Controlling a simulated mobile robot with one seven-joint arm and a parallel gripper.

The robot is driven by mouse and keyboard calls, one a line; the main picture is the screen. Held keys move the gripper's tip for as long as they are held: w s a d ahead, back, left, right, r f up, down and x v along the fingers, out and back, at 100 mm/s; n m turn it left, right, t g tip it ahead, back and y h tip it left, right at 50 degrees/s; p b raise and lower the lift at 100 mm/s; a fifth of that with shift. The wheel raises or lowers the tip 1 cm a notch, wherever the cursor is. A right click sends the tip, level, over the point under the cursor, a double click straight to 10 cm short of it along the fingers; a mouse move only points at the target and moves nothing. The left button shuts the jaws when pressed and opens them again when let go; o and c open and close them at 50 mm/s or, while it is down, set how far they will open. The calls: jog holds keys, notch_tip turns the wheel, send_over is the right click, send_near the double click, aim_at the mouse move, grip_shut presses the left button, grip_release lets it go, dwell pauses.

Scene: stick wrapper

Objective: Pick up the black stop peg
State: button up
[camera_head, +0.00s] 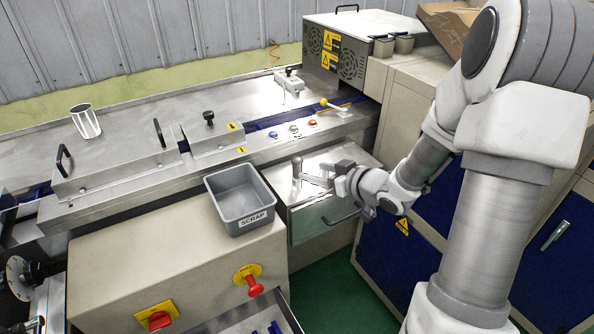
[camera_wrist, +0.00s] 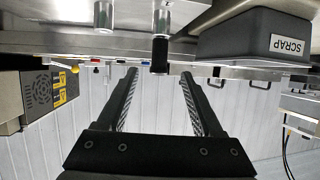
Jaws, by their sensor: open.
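In the wrist view a short black cylinder, which looks like the black stop peg (camera_wrist: 160,55), sits in line with the gap between my fingertips and just beyond them. It joins a bright metal cylinder (camera_wrist: 162,17). My gripper (camera_wrist: 159,74) is open, with nothing between its fingers. In the head view my gripper (camera_head: 317,174) reaches left over the metal drawer unit's top. A grey upright post (camera_head: 297,166) stands at its fingertips there; I cannot tell whether this is the same peg.
The grey scrap bin (camera_head: 240,197) stands left of my gripper, and it also shows in the wrist view (camera_wrist: 250,38). Behind are buttons (camera_head: 294,129) and a yellow-knobbed lever (camera_head: 335,106). Another metal cylinder (camera_wrist: 104,15) is left of the peg in the wrist view.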

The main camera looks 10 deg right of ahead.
aim_at(300, 167)
jog(key=b+x, duration=0.1)
jog(key=x, duration=0.8)
jog(key=shift+d, duration=0.1)
jog(key=shift+r, duration=0.1)
grip_shut()
